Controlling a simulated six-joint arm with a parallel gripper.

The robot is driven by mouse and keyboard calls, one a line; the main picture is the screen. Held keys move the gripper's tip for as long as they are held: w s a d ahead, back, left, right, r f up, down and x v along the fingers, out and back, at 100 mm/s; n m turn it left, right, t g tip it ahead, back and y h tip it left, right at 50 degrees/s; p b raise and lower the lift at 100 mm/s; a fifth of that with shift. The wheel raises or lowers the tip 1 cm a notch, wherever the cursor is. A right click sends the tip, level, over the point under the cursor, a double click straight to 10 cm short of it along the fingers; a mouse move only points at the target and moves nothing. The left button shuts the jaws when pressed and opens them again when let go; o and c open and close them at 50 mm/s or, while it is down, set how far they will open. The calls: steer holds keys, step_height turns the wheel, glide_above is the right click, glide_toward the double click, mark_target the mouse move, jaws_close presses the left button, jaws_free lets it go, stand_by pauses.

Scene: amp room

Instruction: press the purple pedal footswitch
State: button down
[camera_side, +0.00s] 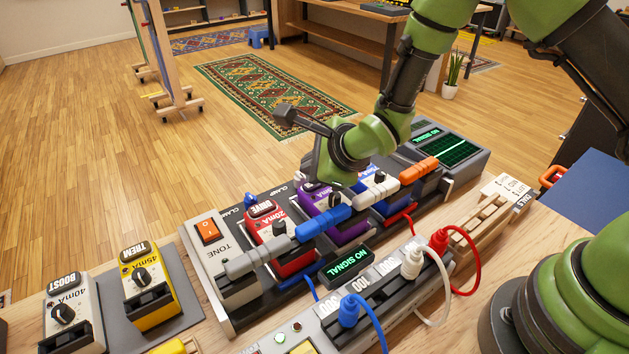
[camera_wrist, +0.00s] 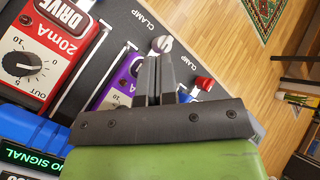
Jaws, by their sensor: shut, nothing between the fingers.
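The purple pedal (camera_side: 352,231) stands on the dark pedalboard between the red DRIVE pedal (camera_side: 272,225) and a blue pedal (camera_side: 393,205). A blue jack plug (camera_side: 322,222) covers part of it in the side view. Its purple body and a black knob show beside my fingers in the wrist view (camera_wrist: 122,84). My gripper (camera_wrist: 158,66) is shut and empty, over the far end of the purple pedal, and hides part of it. In the side view my wrist is close above the pedal; the fingertips are hard to make out. The footswitch is not clearly visible, and I cannot tell whether the fingers touch anything.
Grey, white and orange jack plugs (camera_side: 419,170) lie across the row. Patch cables (camera_side: 478,262) loop in front. BOOST (camera_side: 68,310) and yellow TREM (camera_side: 150,289) pedals stand apart at left.

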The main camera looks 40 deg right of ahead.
steer(key=shift+f, duration=0.1)
steer(key=shift+f, duration=0.35)
steer(key=shift+f, duration=0.45)
stand_by(0.9)
steer(key=shift+r, duration=0.9)
steer(key=shift+r, duration=2.5)
